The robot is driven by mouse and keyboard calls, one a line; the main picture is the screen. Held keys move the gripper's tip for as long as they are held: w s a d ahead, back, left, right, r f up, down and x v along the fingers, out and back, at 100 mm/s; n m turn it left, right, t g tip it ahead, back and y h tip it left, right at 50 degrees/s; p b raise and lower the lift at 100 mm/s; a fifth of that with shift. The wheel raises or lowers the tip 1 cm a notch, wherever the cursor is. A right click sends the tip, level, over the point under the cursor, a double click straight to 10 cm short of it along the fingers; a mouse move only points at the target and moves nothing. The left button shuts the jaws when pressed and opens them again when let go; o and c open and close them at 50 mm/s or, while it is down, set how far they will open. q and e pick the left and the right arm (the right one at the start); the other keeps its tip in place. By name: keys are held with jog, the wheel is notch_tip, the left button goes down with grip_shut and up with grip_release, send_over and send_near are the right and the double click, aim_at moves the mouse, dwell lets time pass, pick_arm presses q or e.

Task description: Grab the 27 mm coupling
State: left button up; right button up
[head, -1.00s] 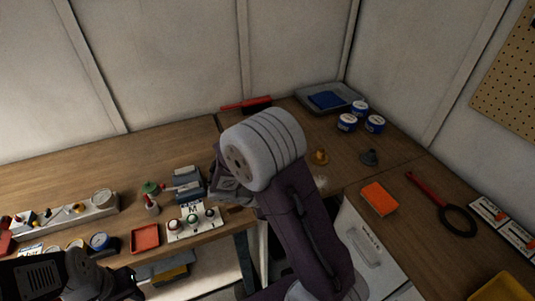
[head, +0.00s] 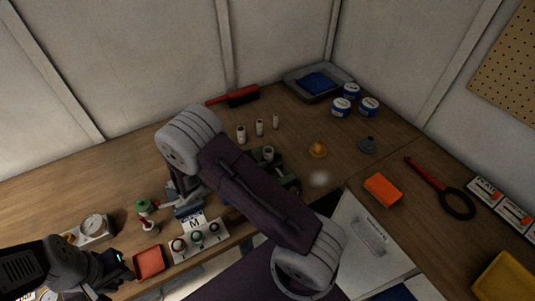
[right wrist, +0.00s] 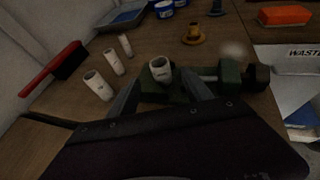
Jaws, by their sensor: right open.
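Three pale cylindrical couplings stand in a row on the bench, left (head: 241,134), middle (head: 259,127) and right (head: 276,122). They also show in the right wrist view, nearest (right wrist: 97,86), middle (right wrist: 113,61) and far (right wrist: 125,45). A wider pale ring-like piece (right wrist: 161,70) sits upright at a green vise-like fixture (right wrist: 230,74). Size markings are too small to read, so I cannot tell which is 27 mm. My right gripper (right wrist: 161,78) is open and empty, its fingers pointing towards the fixture; my arm mostly hides it in the head view. My left gripper (head: 118,267) is at lower left, its jaws unclear.
A red brush (head: 234,95), grey tray (head: 318,82) and several blue-white tins lie at the back.

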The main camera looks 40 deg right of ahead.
aim_at(265, 154)
jog(key=shift+w+d+f, duration=0.45)
jog(key=shift+w+d, duration=0.15)
jog(key=shift+d+f, duration=0.1)
jog(key=shift+d, duration=0.25)
jog(key=d, duration=0.2)
jog(key=d+f+p, duration=0.1)
jog(key=shift+s+d+f, duration=0.1)
jog(key=shift+s+d, duration=0.1)
jog(key=shift+d, duration=0.15)
jog(key=shift+w+d+f, duration=0.2)
jog(key=shift+w+d, duration=0.05)
grip_shut()
